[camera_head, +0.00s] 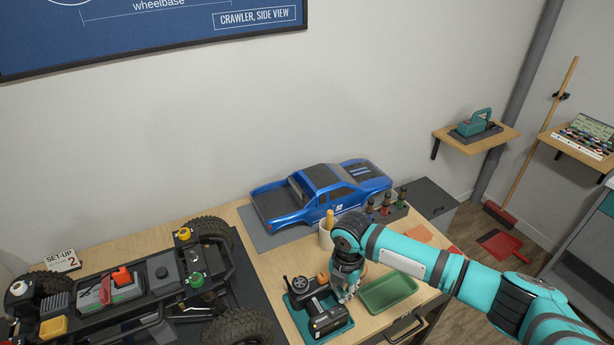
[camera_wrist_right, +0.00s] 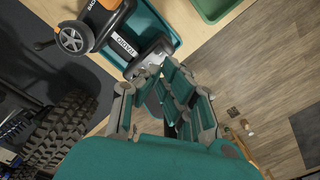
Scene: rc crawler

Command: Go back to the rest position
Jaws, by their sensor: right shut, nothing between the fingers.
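My right arm reaches in from the right in the head view, and its teal and black gripper (camera_head: 346,290) points down over the bench. My left gripper is not in view.
A crawler chassis (camera_head: 120,290) stands on a dark mat at left. A blue truck body (camera_head: 320,190) lies behind. A cup (camera_head: 326,238) and green tray (camera_head: 390,291) are close to my gripper. A bottle rack (camera_head: 385,212) stands behind.

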